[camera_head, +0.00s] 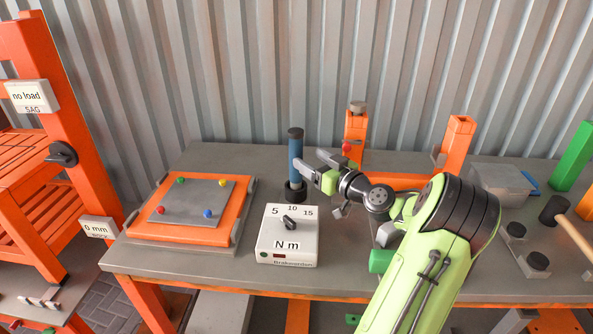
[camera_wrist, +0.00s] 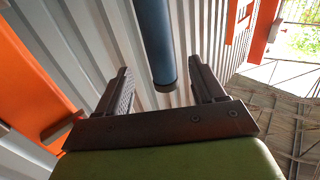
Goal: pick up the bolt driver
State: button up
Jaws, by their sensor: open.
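The bolt driver (camera_head: 296,153), a blue cylinder with a dark top, stands upright in a black round holder (camera_head: 296,191) on the grey bench. My gripper (camera_head: 308,160) is open and empty just right of it, at about the height of its blue body. In the wrist view the blue cylinder (camera_wrist: 153,38) lies between the lines of my two fingers (camera_wrist: 160,72), with its dark end toward the palm. Neither finger visibly touches it. How far it reaches between the fingertips is hard to tell.
A white torque box (camera_head: 288,236) with a dial stands in front of the holder. An orange-framed plate (camera_head: 187,212) with coloured knobs lies to the left. Orange posts (camera_head: 356,133) stand behind my arm, with a grey box (camera_head: 500,184) and a hammer (camera_head: 568,222) to the right.

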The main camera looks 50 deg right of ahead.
aim_at(300, 151)
jog(key=w, duration=0.7)
jog(key=shift+d+r, duration=0.15)
jog(key=shift+d, duration=0.25)
jog(key=shift+s, duration=0.1)
grip_shut()
